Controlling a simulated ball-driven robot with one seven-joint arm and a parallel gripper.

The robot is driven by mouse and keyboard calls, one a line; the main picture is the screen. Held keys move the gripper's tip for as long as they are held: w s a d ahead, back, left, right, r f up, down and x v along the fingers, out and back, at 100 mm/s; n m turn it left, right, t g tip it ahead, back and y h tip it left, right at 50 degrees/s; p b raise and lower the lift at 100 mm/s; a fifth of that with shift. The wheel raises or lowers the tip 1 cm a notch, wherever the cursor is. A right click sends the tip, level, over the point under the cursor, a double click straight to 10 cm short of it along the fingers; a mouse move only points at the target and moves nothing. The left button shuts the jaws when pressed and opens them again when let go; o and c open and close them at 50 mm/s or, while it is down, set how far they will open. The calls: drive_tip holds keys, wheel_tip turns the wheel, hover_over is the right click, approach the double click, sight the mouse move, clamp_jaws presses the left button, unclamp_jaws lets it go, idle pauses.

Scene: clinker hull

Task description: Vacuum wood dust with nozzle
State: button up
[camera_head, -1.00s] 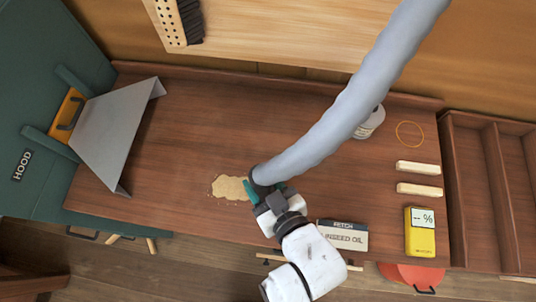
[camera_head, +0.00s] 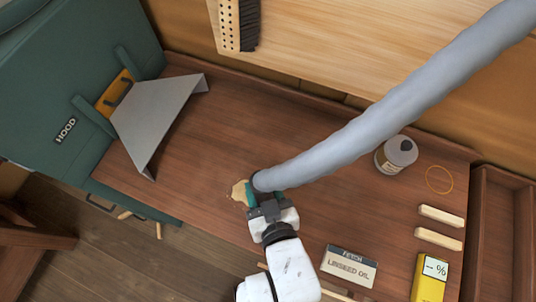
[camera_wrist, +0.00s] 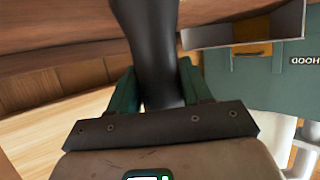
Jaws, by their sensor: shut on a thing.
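The wood dust (camera_head: 238,192) is a small pale patch on the brown bench top (camera_head: 185,170), just left of the nozzle in the head view. My gripper (camera_head: 257,194) is shut on the dark nozzle (camera_head: 262,181) at the end of a thick grey hose (camera_head: 400,110). The nozzle covers or borders the right side of the dust; its mouth is hidden. In the wrist view, the green fingers of my gripper (camera_wrist: 160,92) stand on both sides of the dark nozzle tube (camera_wrist: 155,45).
A grey metal hood plate (camera_head: 160,112) stands at the left by the green cabinet (camera_head: 60,95). The bench between hood and dust is clear.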

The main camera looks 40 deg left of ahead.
drive_tip(key=shift+s+a, duration=0.25)
drive_tip(key=shift+a, duration=0.8)
drive_tip(key=shift+s+a, duration=0.25)
drive_tip(key=shift+a, duration=0.75)
drive_tip(key=shift+s+a, duration=0.25)
drive_tip(key=shift+a, duration=0.8)
wheel_tip(320, 180, up, 8)
drive_tip(key=p, duration=0.3)
